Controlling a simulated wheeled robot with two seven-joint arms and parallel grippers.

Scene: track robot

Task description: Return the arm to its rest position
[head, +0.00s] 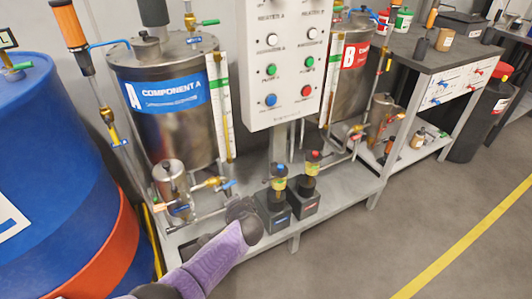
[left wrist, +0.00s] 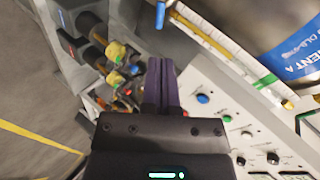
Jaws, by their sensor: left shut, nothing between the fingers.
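My left arm (head: 205,262) comes in from the bottom of the head view, with a purple forearm and a dark wrist (head: 244,212). The wrist shows in front of the steel stand, beside the two small dark pumps; its fingers cannot be made out there. In the left wrist view my left gripper (left wrist: 161,68) is shut, its two dark fingers together with nothing between them. My right gripper is in neither view.
A control panel (head: 281,52) hangs above the stand, with tank A (head: 165,125) to its left and tank B (head: 348,75) to its right. A blue drum (head: 55,150) stands at the left. Pipes and valves run along the stand. Open floor (head: 430,190) lies to the right.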

